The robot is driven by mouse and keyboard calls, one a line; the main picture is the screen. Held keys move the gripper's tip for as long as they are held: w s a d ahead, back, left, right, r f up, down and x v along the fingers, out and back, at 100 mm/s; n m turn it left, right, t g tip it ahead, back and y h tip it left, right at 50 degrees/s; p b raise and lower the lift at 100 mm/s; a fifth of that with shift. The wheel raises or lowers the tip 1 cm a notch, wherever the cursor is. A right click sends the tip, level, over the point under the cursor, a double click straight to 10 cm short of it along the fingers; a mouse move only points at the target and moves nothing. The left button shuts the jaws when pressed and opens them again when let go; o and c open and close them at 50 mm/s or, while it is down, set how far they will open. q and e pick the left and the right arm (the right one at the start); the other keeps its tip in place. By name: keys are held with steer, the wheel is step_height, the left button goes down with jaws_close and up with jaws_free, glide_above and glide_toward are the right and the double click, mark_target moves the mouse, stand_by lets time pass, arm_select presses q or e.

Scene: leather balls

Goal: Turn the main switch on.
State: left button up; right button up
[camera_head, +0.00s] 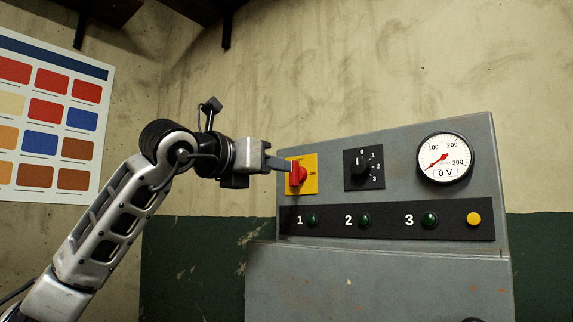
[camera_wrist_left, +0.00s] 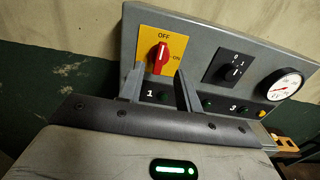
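The main switch is a red handle (camera_head: 297,174) on a yellow plate (camera_head: 311,162) at the panel's upper left. In the left wrist view, the red handle (camera_wrist_left: 161,58) stands about upright under the OFF mark, with ON to its right. My left gripper (camera_head: 284,164) is at the switch, coming in from the left. In the left wrist view its two fingers (camera_wrist_left: 159,84) are apart, with the lower part of the handle showing between them. Whether they touch the handle cannot be told. My right gripper is not in view.
The grey control panel (camera_head: 407,138) also holds a black rotary selector (camera_head: 361,167) and a round gauge (camera_head: 445,158) reading 0 V. Below are dark green lamps (camera_head: 364,220) marked 1, 2, 3 and a yellow button (camera_head: 473,219). A colour chart (camera_head: 50,118) hangs at left.

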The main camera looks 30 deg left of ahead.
mark_target(296, 174)
arm_select(q)
steer(key=w+p, duration=0.1)
steer(key=w, duration=0.4)
steer(key=shift+d, duration=0.2)
jaws_close()
